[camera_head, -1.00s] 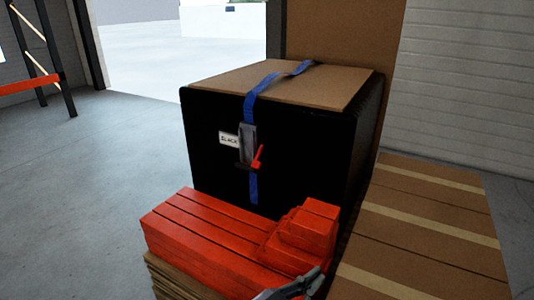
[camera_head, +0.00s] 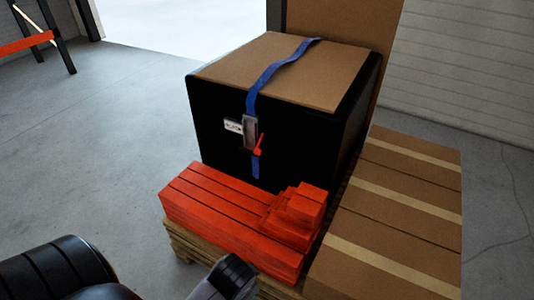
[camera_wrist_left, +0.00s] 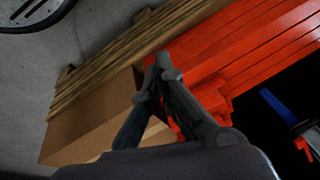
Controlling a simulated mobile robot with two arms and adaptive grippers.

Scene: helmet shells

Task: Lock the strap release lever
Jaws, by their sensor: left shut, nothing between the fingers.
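The red strap release lever (camera_head: 259,147) sits on a grey ratchet buckle (camera_head: 250,130) on the front of a black box (camera_head: 310,130). It hangs out from the buckle's lower part, tilted. The blue strap (camera_head: 275,72) runs over the box top and down its front. In the left wrist view the lever (camera_wrist_left: 304,147) and strap (camera_wrist_left: 279,108) show at the right edge. My left gripper (camera_wrist_left: 162,68) is shut and empty, over the orange boards and apart from the lever. In the head view my left gripper (camera_head: 234,277) is low, partly cut off. My right gripper is out of view.
A small white label (camera_head: 232,126) is beside the buckle. Stacked orange boards (camera_head: 225,215) lie on a wooden pallet (camera_head: 185,245) in front of the box. Cardboard cartons (camera_head: 395,215) stand at right.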

